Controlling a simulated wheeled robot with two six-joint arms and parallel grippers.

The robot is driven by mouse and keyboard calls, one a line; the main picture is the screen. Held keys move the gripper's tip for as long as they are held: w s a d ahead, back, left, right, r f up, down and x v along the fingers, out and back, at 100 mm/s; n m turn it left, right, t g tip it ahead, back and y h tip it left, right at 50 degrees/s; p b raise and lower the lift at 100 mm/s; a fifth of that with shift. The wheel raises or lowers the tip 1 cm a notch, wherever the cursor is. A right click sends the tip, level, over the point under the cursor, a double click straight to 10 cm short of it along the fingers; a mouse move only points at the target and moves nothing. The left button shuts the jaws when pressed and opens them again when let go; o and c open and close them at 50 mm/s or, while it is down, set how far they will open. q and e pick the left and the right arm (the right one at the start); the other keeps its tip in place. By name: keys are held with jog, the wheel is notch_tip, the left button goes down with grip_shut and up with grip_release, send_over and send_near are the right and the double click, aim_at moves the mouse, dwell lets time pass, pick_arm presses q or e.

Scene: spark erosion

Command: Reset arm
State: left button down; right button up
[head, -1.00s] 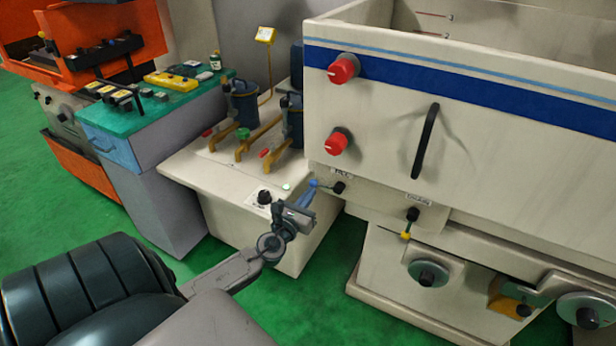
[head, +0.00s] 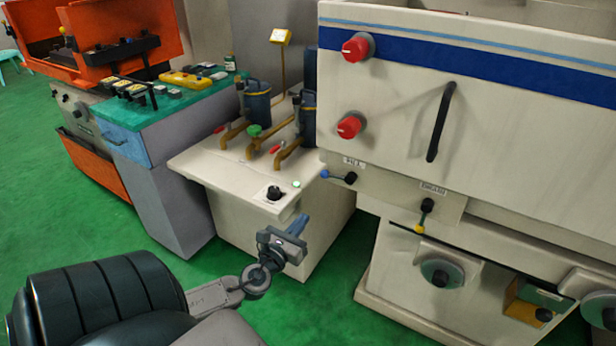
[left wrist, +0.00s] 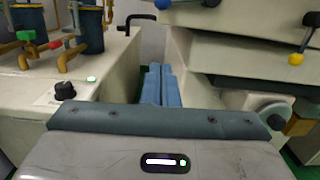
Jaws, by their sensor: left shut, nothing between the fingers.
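My left gripper (head: 299,224) is shut and empty. In the head view its blue fingers point up and to the right, in front of the cream cabinet (head: 232,202). In the left wrist view the closed fingers (left wrist: 161,85) point toward the gap between the cabinet and the machine. The fingers appear apart from the blue-ended fill lever (head: 338,176), which sits above and to their right in the head view. My right gripper is not in view.
The large cream machine (head: 400,115) has red knobs, a black handle (head: 441,121) and a yellow-tipped drain lever (head: 424,214). Blue canisters (head: 257,102) and pipes stand on the cabinet. A green-topped bench (head: 180,99) is at left. Green floor (head: 60,220) is open at left.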

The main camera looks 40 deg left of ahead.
pick_arm(q)
jog(key=shift+s, duration=0.35)
jog(key=shift+f, duration=0.1)
dwell(0.3)
